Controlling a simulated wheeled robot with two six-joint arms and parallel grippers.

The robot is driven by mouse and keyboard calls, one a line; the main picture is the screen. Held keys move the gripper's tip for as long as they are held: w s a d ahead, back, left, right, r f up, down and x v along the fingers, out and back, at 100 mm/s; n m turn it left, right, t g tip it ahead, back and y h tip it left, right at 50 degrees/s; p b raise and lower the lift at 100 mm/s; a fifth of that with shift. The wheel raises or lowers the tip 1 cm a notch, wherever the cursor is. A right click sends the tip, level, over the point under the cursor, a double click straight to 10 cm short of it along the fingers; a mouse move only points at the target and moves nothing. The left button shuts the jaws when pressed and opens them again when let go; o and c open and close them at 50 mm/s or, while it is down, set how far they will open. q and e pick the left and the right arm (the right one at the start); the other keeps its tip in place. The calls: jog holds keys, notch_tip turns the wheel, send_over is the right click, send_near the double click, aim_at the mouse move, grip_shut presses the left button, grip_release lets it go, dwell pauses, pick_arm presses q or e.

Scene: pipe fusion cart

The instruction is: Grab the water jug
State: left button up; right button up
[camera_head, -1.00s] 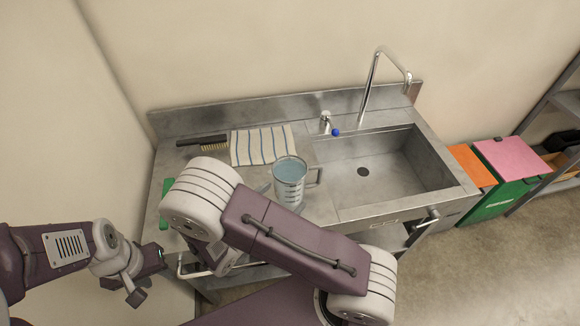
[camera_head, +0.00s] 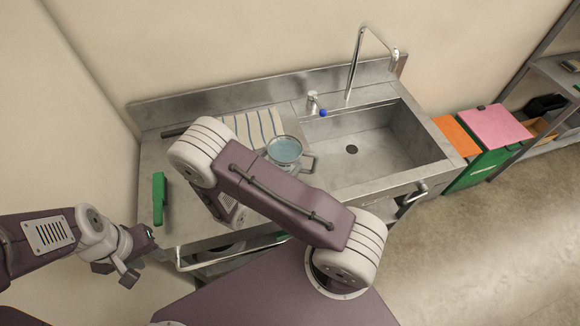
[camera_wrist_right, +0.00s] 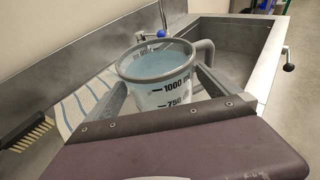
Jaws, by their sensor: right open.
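The water jug (camera_head: 285,150) is a clear measuring jug with bluish water and a grey handle, upright on the steel counter left of the sink. My right arm hides its lower part in the head view. In the right wrist view the jug (camera_wrist_right: 157,80) shows black volume marks. My right gripper (camera_wrist_right: 165,88) is open, with one finger on each side of the jug and the handle at the right. Whether the fingers touch it is unclear. My left gripper (camera_head: 143,262) is low at the counter's left front; its jaws are too small to judge.
A striped cloth (camera_head: 255,125) lies behind the jug, and a brush (camera_wrist_right: 28,132) is left of it. The sink (camera_head: 375,150) and faucet (camera_head: 355,65) are to the right. A green object (camera_head: 159,198) lies on the counter's left. Coloured bins (camera_head: 490,150) stand further right.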

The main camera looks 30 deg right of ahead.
jog(key=shift+x, duration=0.85)
jog(key=c, duration=1.6)
jog(key=shift+c, duration=0.2)
